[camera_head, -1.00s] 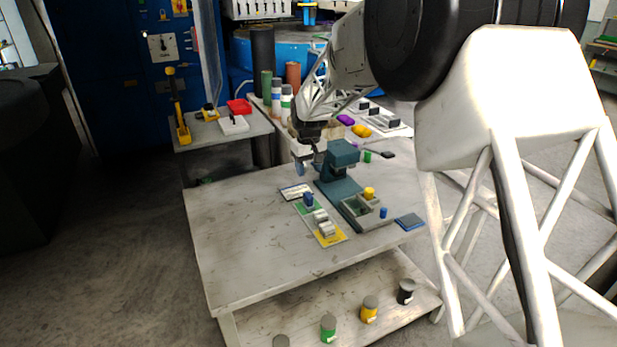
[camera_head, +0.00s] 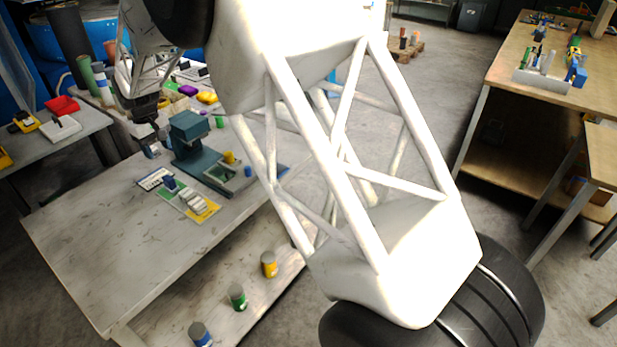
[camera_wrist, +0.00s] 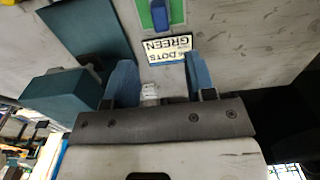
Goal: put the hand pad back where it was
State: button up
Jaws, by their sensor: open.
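My gripper (camera_head: 152,150) hangs open just left of the teal press (camera_head: 190,134). In the wrist view its two blue fingers (camera_wrist: 160,82) are apart, with a small whitish item (camera_wrist: 150,94) showing between them; I cannot tell what it is. A card reading "GREEN DOTS" (camera_wrist: 167,48) lies just past the fingertips, also seen in the head view (camera_head: 155,179). Beyond it a blue-handled block (camera_wrist: 161,12) stands on a green patch. A flat blue piece (camera_head: 283,170), partly behind my arm, lies right of the press; I cannot tell whether it is the hand pad.
The green, white and yellow strip (camera_head: 203,210) bears small pale blocks. The press's tray holds a yellow knob (camera_head: 229,157), with a blue peg (camera_head: 248,171) nearby. Several cans, including a green one (camera_head: 237,297), stand on the lower shelf. The left tabletop (camera_head: 95,240) is clear.

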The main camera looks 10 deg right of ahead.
jog(key=shift+d, duration=0.1)
jog(key=s+d+r+m, duration=0.1)
jog(key=s+d+r, duration=0.4)
jog(key=d, duration=0.5)
jog(key=s+d+r+m+t, duration=0.1)
jog(key=s+d+r+m, duration=0.1)
jog(key=s+d+r, duration=0.5)
jog(key=s+d+r+m, duration=0.1)
jog(key=s+d+r, duration=0.25)
jog(key=d, duration=0.85)
jog(key=s+d+f+m, duration=0.1)
jog(key=s+d, duration=0.5)
jog(key=s, duration=0.4)
jog(key=s+d+f+m+t, duration=0.1)
jog(key=s+d+m, duration=0.1)
jog(key=s+d, duration=0.4)
jog(key=s+d+f+m, duration=0.1)
jog(key=s+d, duration=0.5)
jog(key=s, duration=0.8)
jog(key=shift+s+d+f+m+t, duration=0.3)
jog(key=shift+d+f+m, duration=0.1)
jog(key=shift+m, duration=0.2)
